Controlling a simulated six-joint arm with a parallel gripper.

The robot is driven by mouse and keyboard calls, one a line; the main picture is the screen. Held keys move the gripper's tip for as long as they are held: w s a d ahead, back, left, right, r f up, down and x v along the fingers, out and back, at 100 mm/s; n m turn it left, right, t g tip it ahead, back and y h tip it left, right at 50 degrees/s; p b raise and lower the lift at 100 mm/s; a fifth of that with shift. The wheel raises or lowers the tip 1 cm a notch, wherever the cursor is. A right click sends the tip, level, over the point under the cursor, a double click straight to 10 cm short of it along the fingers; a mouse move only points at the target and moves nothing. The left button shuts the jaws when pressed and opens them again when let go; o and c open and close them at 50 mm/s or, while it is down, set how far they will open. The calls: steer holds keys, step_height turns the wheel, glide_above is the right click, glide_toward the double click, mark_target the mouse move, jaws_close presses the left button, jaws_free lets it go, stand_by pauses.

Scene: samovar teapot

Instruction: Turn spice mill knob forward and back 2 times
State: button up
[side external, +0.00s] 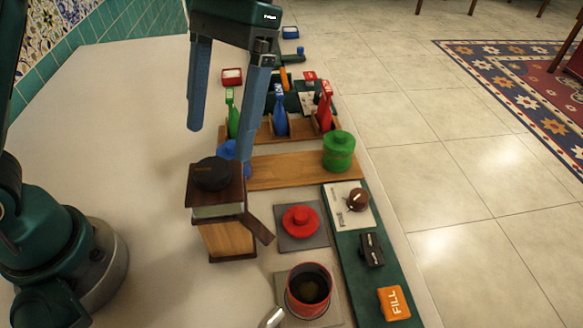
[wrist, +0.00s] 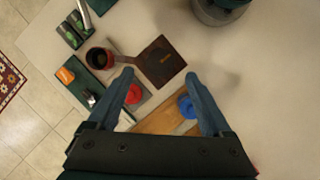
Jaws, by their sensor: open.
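The spice mill (side external: 226,235) is a wooden box with a dark top and a slanted dark piece on its right side. Its round black knob (side external: 212,174) sits on top. In the wrist view the mill shows from above as a brown square (wrist: 163,75), upper centre; the dark knob is hard to tell from the top. My gripper (side external: 219,143) is open and empty, with its blue fingers pointing down above and behind the mill in the side view. In the wrist view the fingertips (wrist: 159,73) are wide apart, with the mill between and just beyond them.
Right of the mill are a red knobbed lid (side external: 300,219), a red cup of dark liquid (side external: 294,298) and a green control panel (side external: 345,250). Behind stand a wooden board (side external: 285,172), a green jar (side external: 338,155) and a bottle rack (side external: 300,133). The left tabletop is clear.

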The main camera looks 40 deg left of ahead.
mark_target(213, 167)
steer(key=shift+w+r, duration=0.15)
steer(key=shift+r, duration=0.35)
steer(key=shift+f, duration=0.1)
steer(key=shift+x, duration=2.45)
jaws_close()
